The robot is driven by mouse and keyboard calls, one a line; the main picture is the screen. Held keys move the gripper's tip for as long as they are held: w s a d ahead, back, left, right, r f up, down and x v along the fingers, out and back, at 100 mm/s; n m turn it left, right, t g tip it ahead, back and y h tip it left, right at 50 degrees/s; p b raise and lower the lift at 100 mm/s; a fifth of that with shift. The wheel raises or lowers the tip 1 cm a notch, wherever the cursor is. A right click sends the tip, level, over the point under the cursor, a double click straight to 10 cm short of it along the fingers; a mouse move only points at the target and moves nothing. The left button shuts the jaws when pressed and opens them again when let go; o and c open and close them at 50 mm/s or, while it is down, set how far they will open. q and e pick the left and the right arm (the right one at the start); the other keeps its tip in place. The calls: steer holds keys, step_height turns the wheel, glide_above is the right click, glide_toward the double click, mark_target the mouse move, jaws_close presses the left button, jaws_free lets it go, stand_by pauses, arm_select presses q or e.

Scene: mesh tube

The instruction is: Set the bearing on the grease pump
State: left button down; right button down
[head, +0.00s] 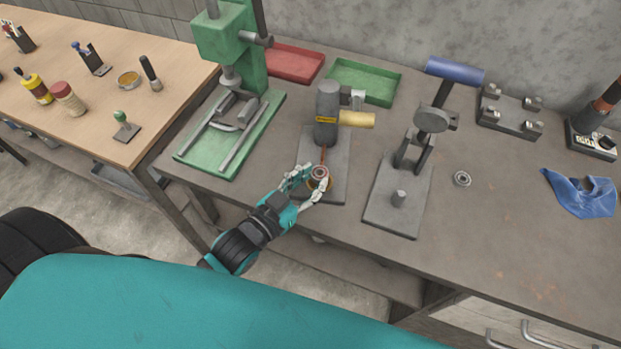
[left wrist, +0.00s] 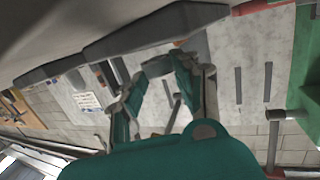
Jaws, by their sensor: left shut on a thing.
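The grease pump (head: 327,113) is a dark grey cylinder with a yellow label and a tan handle, on a flat grey base plate. My left gripper (head: 311,182) is over the front of that plate, its fingers on either side of a small ringed metal bearing (head: 319,172). The gripper is shut on this bearing. In the left wrist view the fingers (left wrist: 160,80) close around a grey piece (left wrist: 157,68). My right gripper is not in view.
A second bearing (head: 461,179) lies loose on the grey bench. A press with a blue handle (head: 454,70) stands right of the pump, a green press (head: 232,125) left. Red (head: 293,63) and green (head: 362,82) trays lie behind. A blue cloth (head: 580,193) is far right.

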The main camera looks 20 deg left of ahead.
arm_select(q)
steer(key=shift+p, duration=0.3)
steer(key=shift+f, duration=0.1)
stand_by(0.8)
steer(key=shift+f+b, duration=0.4)
steer(key=shift+f, duration=0.2)
stand_by(0.4)
steer(key=shift+s+f+p, duration=0.1)
steer(key=shift+f+p, duration=0.05)
steer(key=shift+p, duration=0.2)
stand_by(0.4)
steer(key=shift+r+p, duration=0.2)
steer(key=shift+p, duration=0.75)
stand_by(0.8)
steer(key=c, duration=0.9)
jaws_free()
steer(key=shift+r, duration=0.1)
